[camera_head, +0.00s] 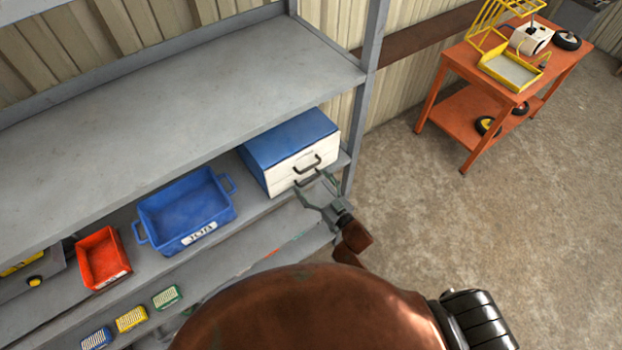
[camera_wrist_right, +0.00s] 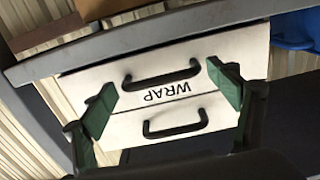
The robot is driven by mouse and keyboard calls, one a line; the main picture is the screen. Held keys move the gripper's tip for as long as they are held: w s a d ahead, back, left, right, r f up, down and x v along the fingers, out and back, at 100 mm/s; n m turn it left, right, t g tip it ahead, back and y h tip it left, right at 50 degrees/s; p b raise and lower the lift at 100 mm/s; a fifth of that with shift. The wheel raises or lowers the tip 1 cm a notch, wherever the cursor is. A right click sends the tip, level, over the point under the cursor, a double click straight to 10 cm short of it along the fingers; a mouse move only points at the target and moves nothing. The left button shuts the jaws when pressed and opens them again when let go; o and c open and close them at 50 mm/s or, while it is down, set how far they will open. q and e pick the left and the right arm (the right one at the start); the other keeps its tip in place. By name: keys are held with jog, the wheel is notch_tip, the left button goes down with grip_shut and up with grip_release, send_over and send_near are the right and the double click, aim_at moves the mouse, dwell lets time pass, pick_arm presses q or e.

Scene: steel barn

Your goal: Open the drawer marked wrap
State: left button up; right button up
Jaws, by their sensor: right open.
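A small cabinet with a blue top (camera_head: 290,138) and two white drawers stands on the grey shelf. Each drawer has a dark bar handle. The wrist view shows the cabinet upside down. The WRAP label (camera_wrist_right: 167,92) is on the drawer higher in that picture, which is the lower drawer (camera_wrist_right: 85,83). Its handle (camera_wrist_right: 162,75) lies between the spread green fingertips of my right gripper (camera_wrist_right: 160,82). In the head view my right gripper (camera_head: 314,186) is at the cabinet's lower front, open. Both drawers look closed. My left gripper is not in view.
A blue bin (camera_head: 165,213) and a red bin (camera_head: 102,258) stand left of the cabinet. A grey shelf board (camera_head: 180,95) overhangs behind and above. A shelf post (camera_head: 364,100) rises just right of the cabinet. An orange cart (camera_head: 480,72) stands farther right; the floor before it is clear.

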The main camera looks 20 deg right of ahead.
jog(key=shift+w+a, duration=0.25)
jog(key=shift+w, duration=0.3)
jog(key=c, duration=1.4)
jog(key=shift+s, duration=0.15)
jog(key=shift+c, duration=0.2)
